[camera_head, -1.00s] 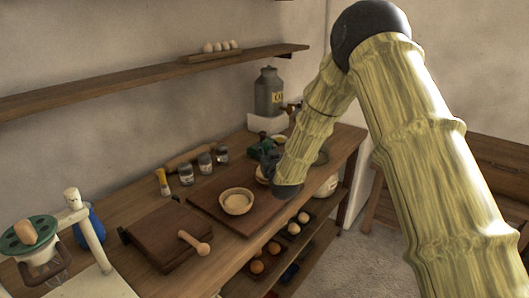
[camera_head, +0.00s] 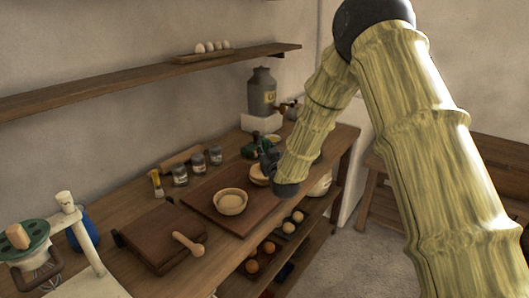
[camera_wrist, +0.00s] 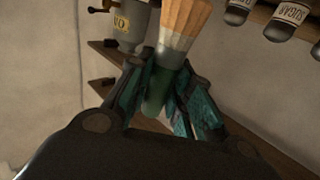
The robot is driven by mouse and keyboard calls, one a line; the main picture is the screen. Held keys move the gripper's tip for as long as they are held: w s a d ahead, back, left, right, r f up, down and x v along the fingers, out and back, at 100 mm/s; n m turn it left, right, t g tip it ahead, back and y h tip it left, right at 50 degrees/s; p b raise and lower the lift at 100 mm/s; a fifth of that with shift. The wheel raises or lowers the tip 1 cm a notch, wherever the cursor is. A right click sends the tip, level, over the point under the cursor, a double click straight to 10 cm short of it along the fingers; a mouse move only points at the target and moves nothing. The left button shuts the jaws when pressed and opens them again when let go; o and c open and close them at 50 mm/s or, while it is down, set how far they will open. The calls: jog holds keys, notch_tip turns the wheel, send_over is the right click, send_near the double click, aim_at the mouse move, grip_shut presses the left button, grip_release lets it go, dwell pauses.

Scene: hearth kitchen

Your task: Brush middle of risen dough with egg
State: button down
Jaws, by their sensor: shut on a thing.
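My gripper (camera_head: 254,147) is over the far part of the worktop. In the wrist view my gripper (camera_wrist: 160,85) has teal fingers shut on the green handle of a brush (camera_wrist: 184,22), whose pale collar and orange-tan bristles point away from my palm. A wooden bowl (camera_head: 230,203) with pale content stands on a dark board (camera_head: 203,206); I cannot tell whether the content is dough. I cannot make out the egg wash for certain.
Several jars (camera_head: 197,162) stand along the wall side. A grey can (camera_head: 262,92) stands on a white block beyond. Eggs (camera_head: 270,248) sit on the lower shelf, and a shelf (camera_head: 130,86) runs above.

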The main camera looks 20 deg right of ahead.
aim_at(265, 139)
jog(key=shift+r+p, duration=0.8)
jog(key=shift+r, duration=1.45)
jog(key=shift+r+p, duration=0.55)
jog(key=shift+r, duration=0.95)
